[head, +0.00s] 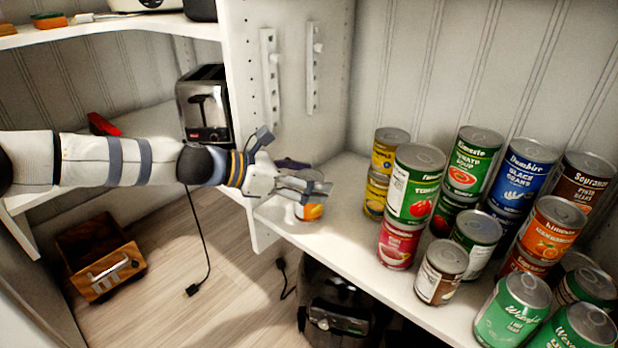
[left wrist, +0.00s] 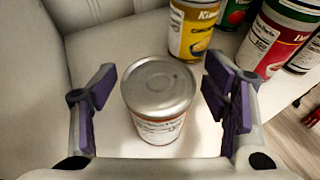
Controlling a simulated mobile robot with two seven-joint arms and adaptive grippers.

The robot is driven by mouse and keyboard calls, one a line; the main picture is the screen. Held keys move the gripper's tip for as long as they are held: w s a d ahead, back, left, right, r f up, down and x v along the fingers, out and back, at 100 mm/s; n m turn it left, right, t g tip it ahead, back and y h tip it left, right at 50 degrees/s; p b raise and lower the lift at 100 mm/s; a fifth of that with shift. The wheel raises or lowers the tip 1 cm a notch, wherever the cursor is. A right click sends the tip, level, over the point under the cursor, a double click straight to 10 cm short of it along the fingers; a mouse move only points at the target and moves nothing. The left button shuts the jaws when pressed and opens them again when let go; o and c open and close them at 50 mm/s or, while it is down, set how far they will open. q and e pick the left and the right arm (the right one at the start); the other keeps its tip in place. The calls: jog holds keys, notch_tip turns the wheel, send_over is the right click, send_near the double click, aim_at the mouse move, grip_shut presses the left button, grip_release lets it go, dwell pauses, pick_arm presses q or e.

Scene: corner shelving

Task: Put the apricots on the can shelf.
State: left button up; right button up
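A short can with an orange and white label (head: 309,210) stands upright at the left end of the can shelf (head: 345,235). I take it for the apricots, though its label is not readable. Its silver lid (left wrist: 158,84) shows in the left wrist view. My left gripper (head: 302,185) is at this can, with its purple-padded fingers (left wrist: 163,108) spread on either side. A gap shows between each pad and the can, so the gripper is open. In the head view the fingers partly hide the can. My right gripper is in neither view.
Stacked cans, among them a tomato can (head: 414,185) and yellow cans (head: 388,150), fill the shelf's middle and right. Bare shelf lies between them and the gripper. A white upright panel (head: 240,60) stands behind the arm. A toaster (head: 203,105) is at the left.

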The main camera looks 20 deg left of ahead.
pick_arm(q)
jog(key=shift+r, duration=0.3)
jog(key=p+v, duration=0.3)
jog(key=v, duration=0.4)
jog(key=shift+s+a, duration=0.15)
jog(key=shift+a, duration=0.05)
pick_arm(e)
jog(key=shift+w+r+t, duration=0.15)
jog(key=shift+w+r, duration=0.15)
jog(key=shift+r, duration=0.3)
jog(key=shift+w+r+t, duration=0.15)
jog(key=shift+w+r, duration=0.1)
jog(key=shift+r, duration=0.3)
